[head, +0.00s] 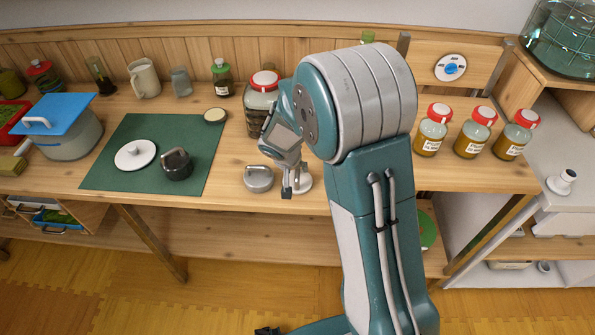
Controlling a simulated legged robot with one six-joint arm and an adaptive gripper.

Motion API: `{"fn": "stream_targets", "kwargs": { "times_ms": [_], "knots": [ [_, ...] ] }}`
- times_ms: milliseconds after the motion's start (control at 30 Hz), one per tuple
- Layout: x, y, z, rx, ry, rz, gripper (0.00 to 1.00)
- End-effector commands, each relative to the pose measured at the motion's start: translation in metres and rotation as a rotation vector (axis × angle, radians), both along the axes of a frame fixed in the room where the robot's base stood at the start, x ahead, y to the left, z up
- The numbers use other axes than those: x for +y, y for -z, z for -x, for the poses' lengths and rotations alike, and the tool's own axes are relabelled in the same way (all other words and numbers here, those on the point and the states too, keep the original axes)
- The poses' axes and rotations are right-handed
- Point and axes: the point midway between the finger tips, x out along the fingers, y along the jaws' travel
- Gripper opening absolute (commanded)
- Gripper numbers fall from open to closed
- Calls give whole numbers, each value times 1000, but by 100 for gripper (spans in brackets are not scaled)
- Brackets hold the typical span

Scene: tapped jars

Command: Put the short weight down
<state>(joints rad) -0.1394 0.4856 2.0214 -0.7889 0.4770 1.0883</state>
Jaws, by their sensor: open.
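A short, silver-grey weight (259,179) with a handle on top sits upright on the wooden table near its front edge. My gripper (291,187) is low over the table just right of this weight, open, with its fingers pointing down. A small white round object (304,184) stands at the fingertips, partly hidden by them. I cannot tell if the fingers touch it. A taller, dark weight (177,165) with a loop handle stands on the green mat (120,181), left of the silver one.
A white knobbed lid (135,154) and a small round lid (214,115) lie on the mat. A red-lidded jar (261,92) stands behind my gripper. Three red-lidded jars (472,138) stand at right. A blue-lidded pot (70,139) stands at left. My arm hides the table's middle right.

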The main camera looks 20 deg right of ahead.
Motion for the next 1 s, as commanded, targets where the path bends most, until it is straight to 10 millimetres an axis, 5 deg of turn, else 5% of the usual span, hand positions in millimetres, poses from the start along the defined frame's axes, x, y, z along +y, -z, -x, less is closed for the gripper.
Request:
{"fn": "stream_targets", "kwargs": {
  "times_ms": [300, 667, 1000],
  "knots": [
    [19, -61, 20, -3, -1, -1, 53],
    [22, -96, 36, -3, -3, -6, 53],
    [-6, -179, 116, -26, -66, -64, 53]
  ]
}}
